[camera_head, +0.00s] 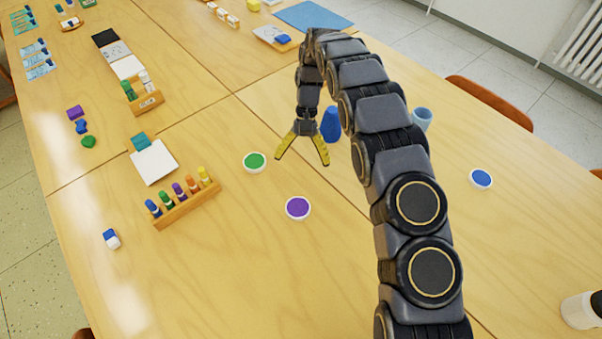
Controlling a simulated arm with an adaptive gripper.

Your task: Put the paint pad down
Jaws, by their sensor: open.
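My gripper (302,160) points down with its yellow fingers spread apart, and I see nothing between them. A round purple paint pad (298,208) in a white dish lies on the table, nearer the camera than the fingertips. A green paint pad (255,161) lies just left of the left fingertip, apparently apart from it. A blue paint pad (481,178) lies alone on the right side. The exact height of my fingertips above the table is hard to tell.
A wooden rack of coloured bottles (187,203), a white pad (154,162) and an eraser (111,238) lie left. The front middle table is clear.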

